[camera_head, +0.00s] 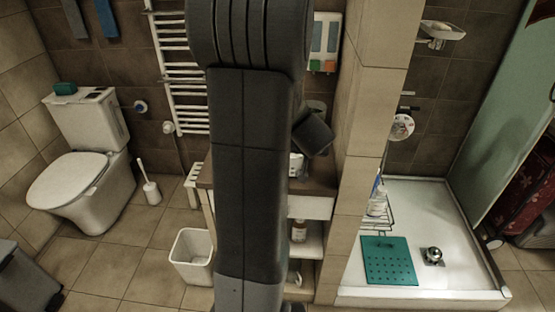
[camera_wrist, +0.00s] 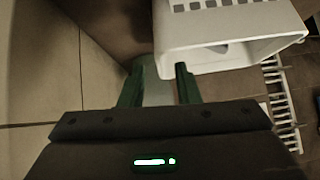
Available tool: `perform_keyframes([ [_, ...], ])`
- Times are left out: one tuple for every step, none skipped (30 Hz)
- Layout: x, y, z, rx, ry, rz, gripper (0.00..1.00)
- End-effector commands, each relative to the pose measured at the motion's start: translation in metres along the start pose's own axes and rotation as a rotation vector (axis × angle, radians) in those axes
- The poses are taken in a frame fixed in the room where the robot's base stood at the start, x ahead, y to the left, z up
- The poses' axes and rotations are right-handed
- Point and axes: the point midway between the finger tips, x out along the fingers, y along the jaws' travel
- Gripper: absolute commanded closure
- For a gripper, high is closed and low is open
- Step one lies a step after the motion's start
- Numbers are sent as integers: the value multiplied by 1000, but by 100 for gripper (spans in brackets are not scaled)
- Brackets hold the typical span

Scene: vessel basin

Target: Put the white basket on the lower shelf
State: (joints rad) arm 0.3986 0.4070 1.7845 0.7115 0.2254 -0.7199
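In the wrist view the white basket (camera_wrist: 228,42), with a row of slots in its wall, lies ahead and to the right of my gripper (camera_wrist: 158,86). My gripper's two green fingers are apart. The right fingertip overlaps the basket's near left corner in the picture; I cannot tell whether they touch. A pale surface shows between the fingers. In the head view a small white thing (camera_head: 296,164), perhaps the basket, shows at the wooden top, partly behind my arm. Below are a white shelf (camera_head: 311,243) with a bottle (camera_head: 299,231) and a lower level, mostly hidden by my arm.
A tiled wall (camera_head: 352,200) stands right of the shelf unit, with the shower tray (camera_head: 420,292) beyond. A white bin (camera_head: 191,257) stands on the floor to the left. A toilet (camera_head: 85,185) and brush (camera_head: 150,190) are farther left. A towel radiator (camera_head: 183,75) hangs behind.

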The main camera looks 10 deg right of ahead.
Motion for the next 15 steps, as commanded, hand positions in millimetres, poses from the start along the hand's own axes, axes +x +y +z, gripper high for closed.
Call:
perform_keyframes([
  [2,0,0,0,0,0,70],
  [3,0,0,-1,0,0,70],
  [6,0,0,-1,0,0,70],
  [9,1,0,0,0,0,70],
  [12,1,0,1,0,0,70],
  [18,2,1,0,-1,1,70],
  [22,2,1,2,-1,1,70],
  [26,2,1,0,-2,1,70],
  [31,3,2,2,-2,1,70],
  [35,3,1,0,-1,1,70],
  [38,3,1,1,-1,0,70],
  [43,2,2,1,-2,0,70],
  [45,2,1,-1,-1,0,70],
  [48,2,1,-1,-1,0,70],
  [50,2,1,0,0,0,70],
])
